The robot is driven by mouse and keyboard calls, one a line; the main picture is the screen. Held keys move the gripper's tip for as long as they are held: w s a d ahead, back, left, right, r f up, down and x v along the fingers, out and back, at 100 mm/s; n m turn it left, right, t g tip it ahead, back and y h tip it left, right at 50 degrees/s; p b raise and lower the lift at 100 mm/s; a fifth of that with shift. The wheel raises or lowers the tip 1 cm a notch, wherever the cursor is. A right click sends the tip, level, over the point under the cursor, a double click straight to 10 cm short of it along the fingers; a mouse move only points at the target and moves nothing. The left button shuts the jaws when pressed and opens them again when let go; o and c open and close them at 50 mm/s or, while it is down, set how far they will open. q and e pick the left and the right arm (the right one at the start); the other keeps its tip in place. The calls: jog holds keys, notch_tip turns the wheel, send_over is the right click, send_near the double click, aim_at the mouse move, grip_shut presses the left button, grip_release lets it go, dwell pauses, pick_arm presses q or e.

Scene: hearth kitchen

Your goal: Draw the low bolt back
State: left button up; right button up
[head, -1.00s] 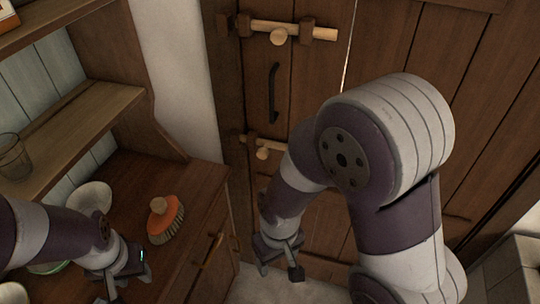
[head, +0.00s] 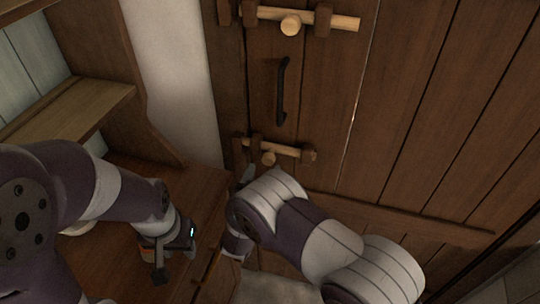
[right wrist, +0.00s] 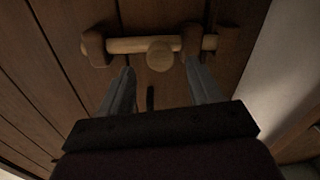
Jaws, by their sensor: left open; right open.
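The low bolt (head: 285,149) is a pale wooden bar with a round knob, carried in dark wooden brackets on the plank door, below the black handle. It also shows in the right wrist view (right wrist: 130,45), with its knob (right wrist: 160,55) facing the camera. My right gripper (right wrist: 161,80) is open, its fingers pointing at the bolt to either side of the knob; I cannot tell whether they touch anything. In the head view my right forearm partly hides that gripper. My left gripper (head: 174,258) is open and empty above the wooden cabinet, away from the door.
A similar upper bolt (head: 335,20) sits above the black handle (head: 281,90). A white wall (head: 178,80) and a wooden shelf unit (head: 75,112) stand left of the door. My left arm covers much of the cabinet top.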

aim_at(268, 162)
jog(key=x, duration=0.5)
jog(key=shift+w+p, duration=0.35)
grip_shut()
jog(key=d, duration=0.1)
jog(key=s+d, duration=0.1)
jog(key=d, duration=0.1)
jog(key=d+p, duration=0.1)
jog(key=shift+s+d, duration=0.25)
jog(key=shift+d, duration=0.1)
jog(key=shift+a, duration=0.1)
jog(key=shift+c, duration=1.2)
grip_release()
jog(key=shift+o, duration=1.2)
jog(key=shift+s+d, duration=0.1)
jog(key=shift+d, duration=0.15)
